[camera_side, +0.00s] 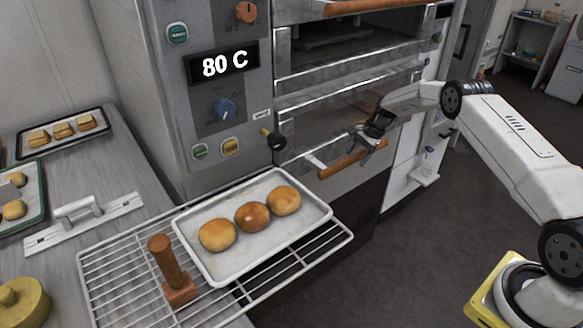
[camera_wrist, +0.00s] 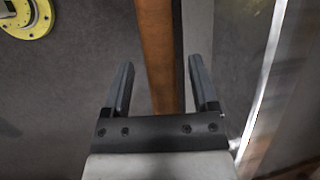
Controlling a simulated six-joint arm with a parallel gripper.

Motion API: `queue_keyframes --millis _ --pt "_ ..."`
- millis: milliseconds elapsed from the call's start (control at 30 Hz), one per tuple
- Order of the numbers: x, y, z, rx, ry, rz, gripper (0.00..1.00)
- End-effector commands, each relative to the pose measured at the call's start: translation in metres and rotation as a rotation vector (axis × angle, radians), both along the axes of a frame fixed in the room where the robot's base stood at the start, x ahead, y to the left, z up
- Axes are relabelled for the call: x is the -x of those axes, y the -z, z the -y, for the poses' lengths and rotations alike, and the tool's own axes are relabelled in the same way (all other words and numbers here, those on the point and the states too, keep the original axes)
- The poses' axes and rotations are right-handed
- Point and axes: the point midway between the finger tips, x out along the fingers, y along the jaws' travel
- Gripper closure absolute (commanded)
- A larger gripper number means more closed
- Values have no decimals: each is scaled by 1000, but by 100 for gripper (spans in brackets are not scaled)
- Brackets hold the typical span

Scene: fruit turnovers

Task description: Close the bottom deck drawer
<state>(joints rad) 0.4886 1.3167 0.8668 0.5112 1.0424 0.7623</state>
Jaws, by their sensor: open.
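The bottom deck drawer (camera_side: 335,118) is a metal front low on the oven, with a wooden bar handle (camera_side: 343,163) held out on brackets. How far the drawer stands out is hard to tell. My gripper (camera_side: 373,140) is at the right part of this handle, with its dark fingers pointing toward it. In the wrist view the brown handle (camera_wrist: 154,30) runs between the two spread fingers of my gripper (camera_wrist: 160,64). The fingers are open, and gaps show on both sides of the bar. Contact is not visible.
An upper deck (camera_side: 350,38) shows a dark opening above. A wire rack (camera_side: 115,290) juts out at front left, bearing a tray (camera_side: 185,235) of buns and a wooden-handled tool (camera_side: 165,262). A black-knobbed lever (camera_side: 276,141) sticks out left of the handle.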

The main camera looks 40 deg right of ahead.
Motion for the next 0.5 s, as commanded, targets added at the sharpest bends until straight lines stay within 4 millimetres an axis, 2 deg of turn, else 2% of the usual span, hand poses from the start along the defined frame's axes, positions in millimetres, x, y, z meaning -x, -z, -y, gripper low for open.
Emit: queue_keyframes --millis 233,500 --pt "3 -17 8 2 1 2 24" --pt "9 -49 21 2 2 3 24"
